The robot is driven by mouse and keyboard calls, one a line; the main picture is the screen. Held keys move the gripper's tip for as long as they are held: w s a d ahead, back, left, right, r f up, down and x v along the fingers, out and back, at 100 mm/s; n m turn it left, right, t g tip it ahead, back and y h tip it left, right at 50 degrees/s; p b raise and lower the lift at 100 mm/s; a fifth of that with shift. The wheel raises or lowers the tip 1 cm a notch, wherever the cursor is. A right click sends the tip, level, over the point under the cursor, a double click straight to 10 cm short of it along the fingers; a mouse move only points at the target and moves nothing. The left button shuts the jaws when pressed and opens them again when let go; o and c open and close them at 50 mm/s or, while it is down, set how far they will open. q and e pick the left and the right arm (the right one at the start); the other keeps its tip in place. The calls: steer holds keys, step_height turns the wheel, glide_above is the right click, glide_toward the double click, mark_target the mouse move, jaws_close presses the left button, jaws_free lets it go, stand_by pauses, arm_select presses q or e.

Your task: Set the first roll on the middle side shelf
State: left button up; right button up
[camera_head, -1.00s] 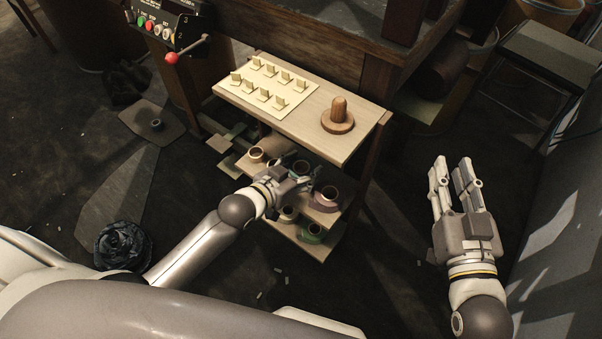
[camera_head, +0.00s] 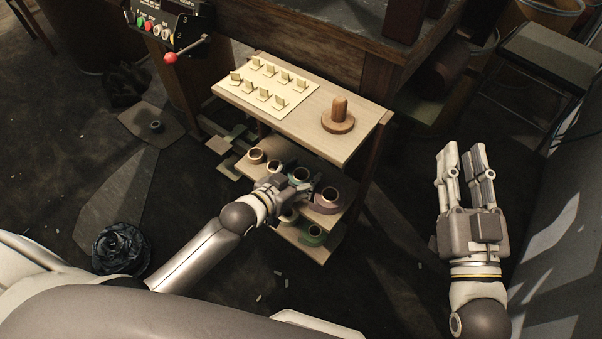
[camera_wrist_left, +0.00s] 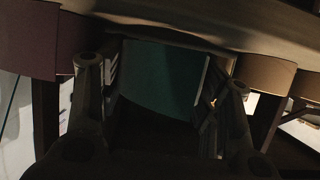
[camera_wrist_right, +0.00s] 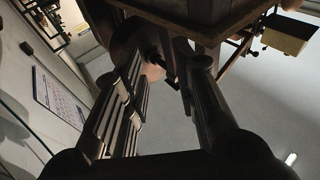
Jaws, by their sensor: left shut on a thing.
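My left gripper (camera_head: 285,188) reaches in at the middle side shelf (camera_head: 323,210). It is shut on a dark green roll (camera_head: 300,175), which fills the space between its fingers in the left wrist view (camera_wrist_left: 160,75). I cannot tell whether the roll touches the shelf board. A purple roll (camera_head: 328,198) is on the same shelf to the right, and brown rolls (camera_head: 256,155) are to the left. My right gripper (camera_head: 465,152) is held open and empty, away from the shelves; its spread fingers show in the right wrist view (camera_wrist_right: 160,90).
The top shelf (camera_head: 300,122) carries a panel with several cream tabs (camera_head: 265,87) and a wooden peg on a round base (camera_head: 338,116). A green roll (camera_head: 314,235) sits on the lower shelf. A control box with a red-knobbed lever (camera_head: 171,57) is at upper left.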

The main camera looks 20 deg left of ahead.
arm_select(q)
steer(key=o, duration=1)
arm_select(e)
steer(key=shift+r, duration=0.1)
arm_select(q)
steer(key=shift+r, duration=0.2)
steer(key=p+v, duration=0.1)
steer(key=v, duration=0.2)
steer(key=p+v, duration=0.1)
steer(key=v, duration=0.1)
steer(key=shift+s+r, duration=0.2)
steer(key=shift+r, duration=0.35)
steer(key=s+r+n+g+y+p, duration=0.1)
steer(key=s+r+g+y+p, duration=0.1)
steer(key=s+r, duration=0.5)
steer(key=shift+s+a+r+n+g+y, duration=0.3)
steer(key=shift+s+r+g+y, duration=0.1)
steer(key=shift+s, duration=0.8)
arm_select(e)
steer(key=s+d+f+g+h, duration=0.1)
steer(key=s+d+f+g, duration=0.1)
steer(key=f+g, duration=0.3)
steer(key=s+d+f+g+h, duration=0.2)
steer(key=f+g, duration=0.3)
steer(key=f, duration=0.6)
steer(key=shift+s, duration=0.85)
steer(key=shift+f, duration=0.1)
